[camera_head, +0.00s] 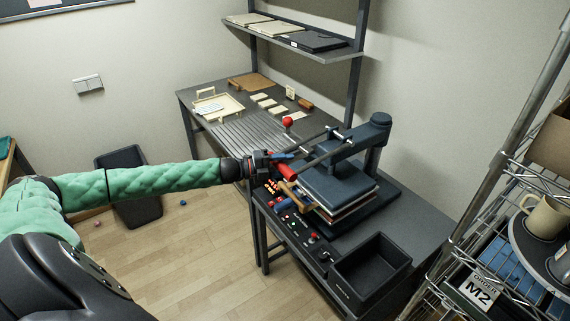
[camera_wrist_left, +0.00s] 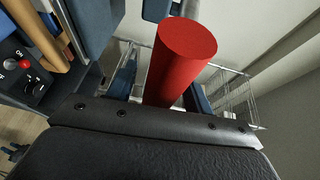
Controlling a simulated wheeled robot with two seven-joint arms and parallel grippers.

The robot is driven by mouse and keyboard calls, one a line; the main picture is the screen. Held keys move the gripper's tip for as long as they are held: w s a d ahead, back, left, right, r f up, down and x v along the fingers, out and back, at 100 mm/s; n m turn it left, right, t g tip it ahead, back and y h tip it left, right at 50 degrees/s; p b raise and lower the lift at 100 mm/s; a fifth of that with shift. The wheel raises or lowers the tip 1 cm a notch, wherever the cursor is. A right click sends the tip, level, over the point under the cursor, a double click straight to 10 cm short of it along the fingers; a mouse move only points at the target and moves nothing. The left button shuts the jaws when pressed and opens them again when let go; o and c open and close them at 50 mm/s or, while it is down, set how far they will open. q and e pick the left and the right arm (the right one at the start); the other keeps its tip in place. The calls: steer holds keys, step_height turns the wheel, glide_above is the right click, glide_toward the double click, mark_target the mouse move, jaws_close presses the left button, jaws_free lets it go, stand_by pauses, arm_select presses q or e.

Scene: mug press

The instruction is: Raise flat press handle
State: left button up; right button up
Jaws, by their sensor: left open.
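The flat press (camera_head: 356,145) stands on a dark bench, with a dark blue upper plate (camera_head: 338,180) over a stack of layers. Its red handle grip (camera_head: 287,173) sticks out to the left on metal bars, beside my left gripper (camera_head: 276,163). In the left wrist view the red grip (camera_wrist_left: 178,62) is a large cylinder just ahead of the palm, with dark blue fingers partly visible on either side. My left gripper is open; whether a finger touches the grip cannot be told. My right gripper is not in view.
A wooden handle (camera_head: 293,196) juts from the press below the red grip. A control panel with buttons (camera_head: 298,228) and an empty black bin (camera_head: 371,269) are at the bench front. A wire rack (camera_head: 480,215) stands at the right; a red ball knob (camera_head: 288,121) is behind the gripper.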

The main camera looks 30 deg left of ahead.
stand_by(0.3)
arm_select(q)
jaws_close()
steer(key=shift+r, duration=0.15)
